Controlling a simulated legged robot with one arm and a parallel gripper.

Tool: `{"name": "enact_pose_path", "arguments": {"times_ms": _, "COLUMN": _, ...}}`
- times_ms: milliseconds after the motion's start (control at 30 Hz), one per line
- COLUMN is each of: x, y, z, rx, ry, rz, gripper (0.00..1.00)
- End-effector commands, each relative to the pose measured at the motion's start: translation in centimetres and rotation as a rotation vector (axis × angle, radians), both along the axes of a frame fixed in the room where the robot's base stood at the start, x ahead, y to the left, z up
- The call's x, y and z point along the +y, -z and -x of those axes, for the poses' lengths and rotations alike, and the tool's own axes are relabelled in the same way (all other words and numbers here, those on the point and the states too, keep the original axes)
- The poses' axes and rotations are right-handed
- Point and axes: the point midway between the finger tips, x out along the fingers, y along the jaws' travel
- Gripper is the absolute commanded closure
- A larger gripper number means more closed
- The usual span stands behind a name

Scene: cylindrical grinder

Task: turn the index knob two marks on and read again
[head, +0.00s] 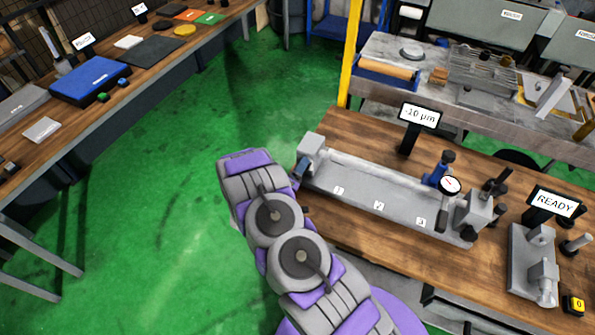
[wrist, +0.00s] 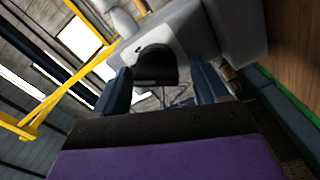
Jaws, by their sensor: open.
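A grey fixture with a long bed (head: 372,192) marked 1, 2 and 3 lies on the wooden bench. At its left end stands a grey block (head: 311,148). My gripper (head: 301,188) is beside this block, its far finger close to it. In the wrist view my gripper (wrist: 162,74) is open, its blue fingers either side of a dark round part (wrist: 156,66) that looks like the index knob; I cannot tell if they touch it. The knob is hidden in the head view. A dial gauge (head: 450,185) stands near mark 3. A display (head: 419,115) reads "-10 µm".
A READY sign (head: 555,203) stands behind a second grey fixture (head: 532,262) on the right. A yellow post (head: 350,55) rises behind the bench. Another bench with a blue case (head: 90,78) is at left. Green floor (head: 170,190) lies clear between.

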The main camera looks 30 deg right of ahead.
Motion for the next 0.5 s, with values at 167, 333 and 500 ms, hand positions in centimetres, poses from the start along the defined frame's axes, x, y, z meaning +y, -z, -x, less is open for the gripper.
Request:
{"name": "enact_pose_path", "arguments": {"times_ms": 167, "x": 0.6, "y": 0.0, "z": 0.4, "rx": 0.0, "ry": -0.001, "rz": 0.0, "gripper": 0.27}}
{"name": "enact_pose_path", "arguments": {"times_ms": 333, "x": 2.5, "y": -0.1, "z": 1.7, "rx": -0.001, "ry": -0.005, "rz": 0.001, "gripper": 0.27}}
{"name": "enact_pose_path", "arguments": {"times_ms": 500, "x": 4.8, "y": -0.1, "z": 3.4, "rx": -0.001, "ry": -0.004, "rz": 0.003, "gripper": 0.27}}
